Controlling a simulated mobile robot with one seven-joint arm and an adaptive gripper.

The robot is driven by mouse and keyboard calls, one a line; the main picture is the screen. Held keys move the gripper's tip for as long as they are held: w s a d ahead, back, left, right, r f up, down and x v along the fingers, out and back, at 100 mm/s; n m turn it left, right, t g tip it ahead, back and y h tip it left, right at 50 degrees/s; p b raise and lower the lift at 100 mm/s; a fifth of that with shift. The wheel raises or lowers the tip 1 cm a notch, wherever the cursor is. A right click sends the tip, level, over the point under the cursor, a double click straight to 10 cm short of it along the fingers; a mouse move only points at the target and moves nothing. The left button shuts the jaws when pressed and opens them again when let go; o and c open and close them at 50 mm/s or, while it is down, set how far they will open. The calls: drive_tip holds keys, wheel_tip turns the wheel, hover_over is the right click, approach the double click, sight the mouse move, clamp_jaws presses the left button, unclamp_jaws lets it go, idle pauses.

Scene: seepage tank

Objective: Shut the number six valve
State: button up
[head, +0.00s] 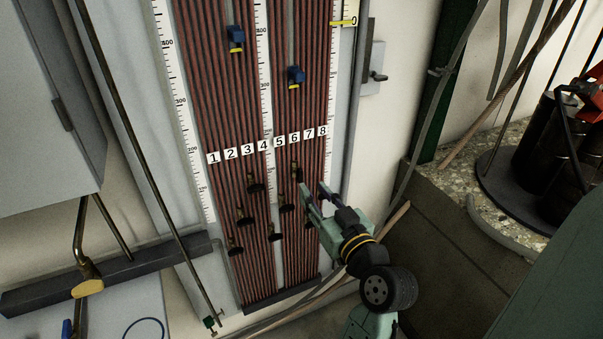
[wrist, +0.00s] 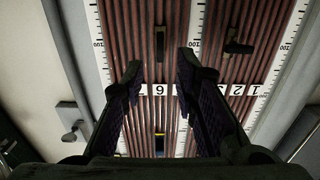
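The number six label (head: 293,139) is on the tube board in the head view. Below it is a small valve with a dark handle (head: 299,174), which looks to be on tube six. In the wrist view, upside down, the six label (wrist: 160,89) is between my fingers. A dark handle (wrist: 160,42) shows beyond it, lying along the tubes. My gripper (head: 313,187) is open and empty, just right of and below that valve in the head view. In the wrist view its fingertips (wrist: 160,62) are either side of the tube six line. I cannot tell their distance from the board.
Other dark-handled valves, such as one under label three (head: 254,187) and one under five (head: 286,207), sit close by. Blue clips (head: 296,76) are higher on the board. A stone-topped ledge (head: 450,187) is to the right. A grey cabinet (head: 45,100) is at left.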

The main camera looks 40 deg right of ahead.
sight(301, 176)
drive_tip(key=p+x, duration=0.1)
drive_tip(key=x, duration=0.5)
drive_tip(key=shift+w+d, duration=0.1)
drive_tip(key=shift+w, duration=0.25)
clamp_jaws()
